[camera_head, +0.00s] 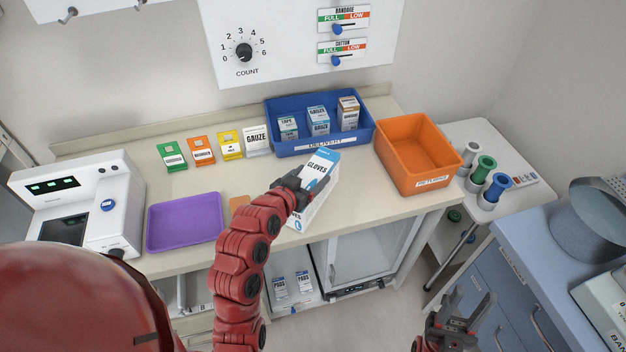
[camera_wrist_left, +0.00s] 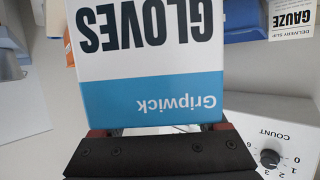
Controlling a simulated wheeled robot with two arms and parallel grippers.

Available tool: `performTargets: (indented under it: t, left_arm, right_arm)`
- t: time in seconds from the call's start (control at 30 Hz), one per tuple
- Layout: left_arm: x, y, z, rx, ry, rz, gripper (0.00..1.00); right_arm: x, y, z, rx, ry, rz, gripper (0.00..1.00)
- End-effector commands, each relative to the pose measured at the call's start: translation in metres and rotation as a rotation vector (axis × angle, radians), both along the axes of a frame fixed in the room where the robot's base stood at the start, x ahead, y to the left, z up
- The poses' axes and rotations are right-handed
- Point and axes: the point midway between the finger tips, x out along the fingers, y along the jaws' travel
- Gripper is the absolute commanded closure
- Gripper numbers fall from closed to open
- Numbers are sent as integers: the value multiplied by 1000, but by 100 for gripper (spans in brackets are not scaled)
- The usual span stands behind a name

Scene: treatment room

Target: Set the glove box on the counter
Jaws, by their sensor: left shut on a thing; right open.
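The glove box (camera_head: 319,172) is white with a blue band and the word GLOVES. My left gripper (camera_head: 297,187) is shut on it, over the front part of the counter (camera_head: 368,198). In the left wrist view the glove box (camera_wrist_left: 150,45) fills the middle, its print upside down, with the dark left gripper (camera_wrist_left: 160,135) against its blue end. I cannot tell whether the box touches the counter. My right gripper (camera_head: 462,312) is open and empty at the lower right, in front of the counter.
A blue delivery bin (camera_head: 290,147) with several boxes stands behind the glove box. An orange bin (camera_head: 428,180) is to the right. Bare counter lies between glove box and orange bin.

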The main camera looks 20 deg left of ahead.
Motion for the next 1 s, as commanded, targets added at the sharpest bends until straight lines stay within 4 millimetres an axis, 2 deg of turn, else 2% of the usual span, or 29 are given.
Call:
performTargets:
  t: [0.07, 0.2, 0.47, 0.57, 0.7, 1.0]
  left_arm:
    - [16, 3, 6, -1, -1, -1, 100]
    - [37, 8, 2, -1, 1, -1, 100]
    - [56, 12, -1, -1, 0, -1, 100]
    - [54, 12, -17, -2, 8, -1, 100]
    - [54, 11, -34, -1, 3, -2, 100]
    - [54, 12, -39, 0, -2, 0, 100]
  right_arm:
    - [0, 0, 11, 0, 0, 0, 56]
    - [0, 0, 19, 0, 0, 0, 56]
    - [0, 0, 26, 0, 0, 0, 56]
    - [0, 0, 39, 0, 0, 0, 56]
    - [0, 0, 45, 0, 0, 0, 56]
    - [0, 0, 43, 0, 1, 0, 56]
